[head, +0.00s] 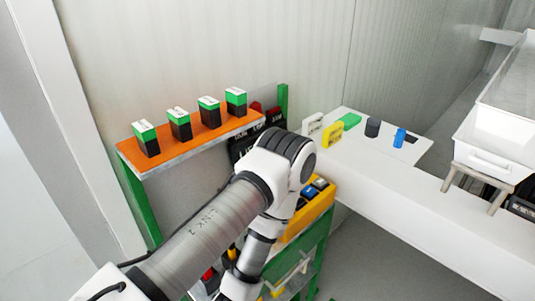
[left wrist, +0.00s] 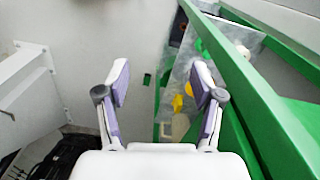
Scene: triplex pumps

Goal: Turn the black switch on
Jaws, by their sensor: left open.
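I cannot pick out the black switch for certain. In the head view a yellow box (head: 317,209) with dark and blue parts on top sits on the green frame, partly hidden by my left arm. A black item (head: 238,147) with small pale labels shows behind my arm, also partly hidden. My left gripper (left wrist: 160,78) is open and empty in the left wrist view, its two fingers apart. It is beside the green frame (left wrist: 237,70), with yellow parts (left wrist: 178,103) visible between and beyond the fingers. My right gripper is not in view.
An orange shelf (head: 189,151) holds several green-and-black boxes (head: 180,124). A white table (head: 400,190) at right carries a yellow block (head: 332,135), a green block (head: 349,121), a dark cylinder (head: 373,127) and a blue item (head: 399,137). White trays (head: 490,150) stand farther right.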

